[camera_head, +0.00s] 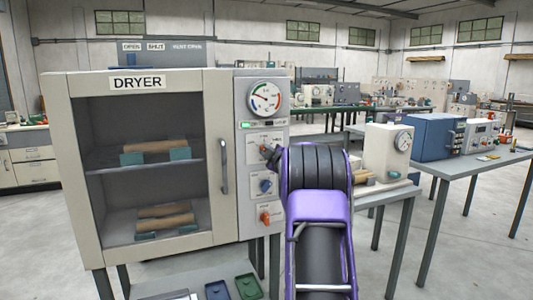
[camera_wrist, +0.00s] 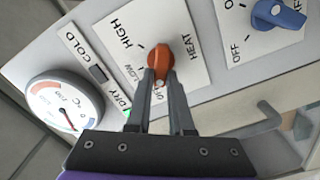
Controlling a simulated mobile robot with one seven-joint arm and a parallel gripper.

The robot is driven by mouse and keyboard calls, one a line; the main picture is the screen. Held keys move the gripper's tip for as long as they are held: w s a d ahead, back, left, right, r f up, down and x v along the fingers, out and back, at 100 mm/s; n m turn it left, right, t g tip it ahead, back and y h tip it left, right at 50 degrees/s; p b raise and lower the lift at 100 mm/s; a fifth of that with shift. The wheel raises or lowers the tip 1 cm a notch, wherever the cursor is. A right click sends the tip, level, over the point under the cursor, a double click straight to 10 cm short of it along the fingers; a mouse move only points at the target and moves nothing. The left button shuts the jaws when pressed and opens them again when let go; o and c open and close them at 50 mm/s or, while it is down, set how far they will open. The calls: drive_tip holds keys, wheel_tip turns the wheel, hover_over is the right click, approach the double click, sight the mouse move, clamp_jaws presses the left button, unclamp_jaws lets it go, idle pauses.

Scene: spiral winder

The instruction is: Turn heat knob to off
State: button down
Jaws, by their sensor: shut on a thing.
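The heat knob (camera_wrist: 160,58) is orange-red and sits on a white plate marked HEAT, HIGH, LOW and OFF in the wrist view. My gripper (camera_wrist: 161,78) has both its fingers closed on the knob, one at each side. The fingers partly cover the OFF mark, and the knob's exact pointer direction is hard to tell. In the head view, the heat knob (camera_head: 264,149) is the uppermost knob on the dryer's (camera_head: 214,120) right-hand panel, and my purple arm hides most of the gripper there.
A blue knob (camera_wrist: 278,14) with ON and OFF marks is beside the heat plate. A round gauge (camera_wrist: 65,105) is on its other side. The dryer door handle (camera_head: 224,166) is left of the panel.

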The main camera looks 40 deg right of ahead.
idle(0.3)
drive_tip(key=c, duration=0.8)
unclamp_jaws()
drive_tip(key=shift+s, duration=0.1)
drive_tip(key=v, duration=1.7)
drive_tip(key=shift+a, duration=0.15)
drive_tip(key=shift+a+r, duration=0.1)
